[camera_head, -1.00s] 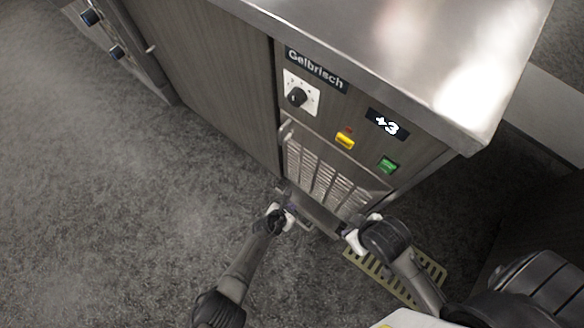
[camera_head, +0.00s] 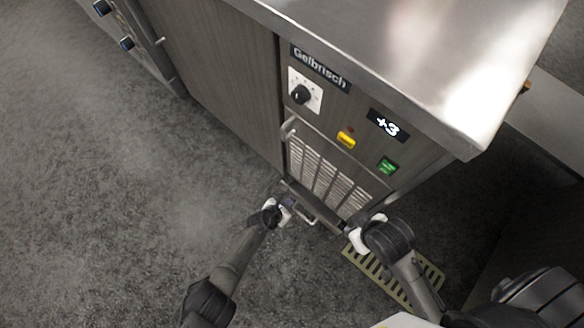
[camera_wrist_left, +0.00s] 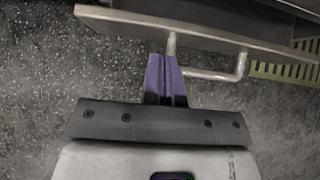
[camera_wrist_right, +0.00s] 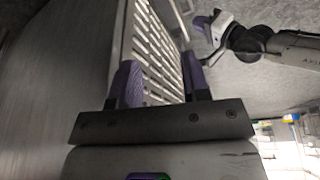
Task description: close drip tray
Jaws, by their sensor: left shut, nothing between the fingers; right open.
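The drip tray (camera_head: 322,208) is a grey metal strip with a bar handle (camera_head: 306,217), low on the cabinet front under the grille. It juts out from the cabinet. In the left wrist view the tray's front (camera_wrist_left: 215,38) crosses the top, and its handle (camera_wrist_left: 213,75) hangs beside my fingers. My left gripper (camera_head: 284,207) is shut and empty, with its purple tips (camera_wrist_left: 165,72) right at the tray front near the handle's one end; contact is unclear. My right gripper (camera_wrist_right: 163,80) is open and empty in front of the grille, near the tray's right end.
The cabinet has a slatted grille (camera_head: 325,180), a black knob (camera_head: 301,95), a yellow switch (camera_head: 346,140) and a green switch (camera_head: 388,165). A steel counter (camera_head: 400,60) overhangs above. A yellowish floor grate (camera_head: 375,270) lies at the right. The floor (camera_head: 110,190) at left is clear.

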